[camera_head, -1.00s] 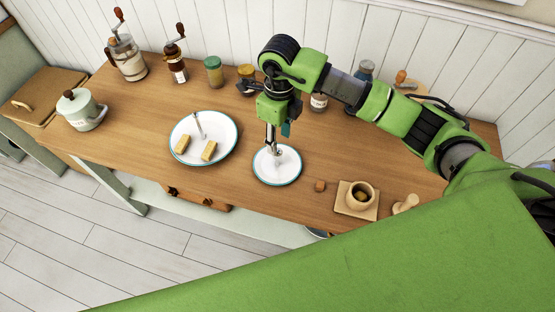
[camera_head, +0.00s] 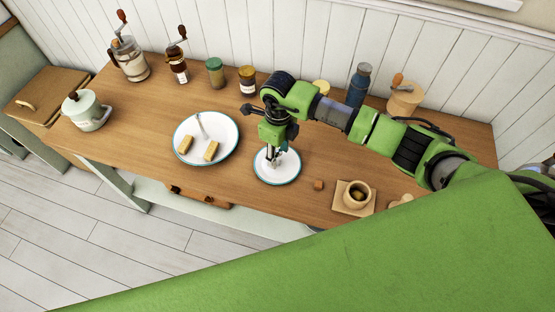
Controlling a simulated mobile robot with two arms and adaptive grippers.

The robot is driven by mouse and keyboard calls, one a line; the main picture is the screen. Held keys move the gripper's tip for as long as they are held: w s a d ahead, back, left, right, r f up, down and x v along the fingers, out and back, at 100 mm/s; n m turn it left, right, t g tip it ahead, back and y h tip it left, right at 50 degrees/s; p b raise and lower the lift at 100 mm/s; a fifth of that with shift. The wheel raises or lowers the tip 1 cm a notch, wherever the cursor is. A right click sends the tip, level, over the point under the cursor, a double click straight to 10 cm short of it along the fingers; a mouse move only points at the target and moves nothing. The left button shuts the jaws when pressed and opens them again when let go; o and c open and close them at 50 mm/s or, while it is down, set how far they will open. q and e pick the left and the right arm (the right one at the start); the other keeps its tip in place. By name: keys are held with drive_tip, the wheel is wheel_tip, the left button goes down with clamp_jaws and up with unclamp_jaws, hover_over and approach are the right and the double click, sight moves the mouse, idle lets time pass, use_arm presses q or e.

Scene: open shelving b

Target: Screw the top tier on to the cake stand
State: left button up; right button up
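The larger tier of the cake stand (camera_head: 225,127) is a white plate with a teal rim on the wooden table. A thin silver rod (camera_head: 201,128) rises from its middle, and two yellow cake slices (camera_head: 211,151) lie on it. The smaller top tier (camera_head: 285,176), also white with a teal rim, rests on the table to its right. My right gripper (camera_head: 278,158) points down over the middle of the small tier. Its fingers hide the middle part, and whether they are closed on it cannot be made out. My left gripper is not in view.
A small brown cube (camera_head: 318,184) and a cup on a wooden board (camera_head: 340,205) are to the right. Jars (camera_head: 215,72), grinders (camera_head: 177,66) and a blue bottle (camera_head: 359,85) line the back. A lidded pot (camera_head: 88,112) stands left. Table left of the large plate is clear.

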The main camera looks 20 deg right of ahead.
clamp_jaws()
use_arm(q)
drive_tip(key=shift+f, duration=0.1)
use_arm(e)
drive_tip(key=shift+w+r, duration=0.1)
